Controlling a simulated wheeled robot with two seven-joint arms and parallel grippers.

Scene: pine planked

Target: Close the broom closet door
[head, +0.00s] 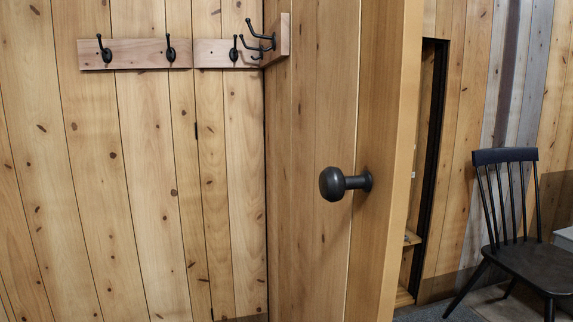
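The broom closet door (310,110) is pine planked and stands open, swung out toward me. Its face fills the middle of the head view, with its lighter edge (402,150) on the right. A round black knob (333,184) sticks out from the door face near that edge. The rest of the inside is hidden behind the door. Neither of my grippers is in view.
A wooden rail with black coat hooks (135,54) is fixed to the planked wall on the left. A further hook (262,40) juts out near the door. A black spindle-back chair (520,235) stands at the right. A little grey floor shows below.

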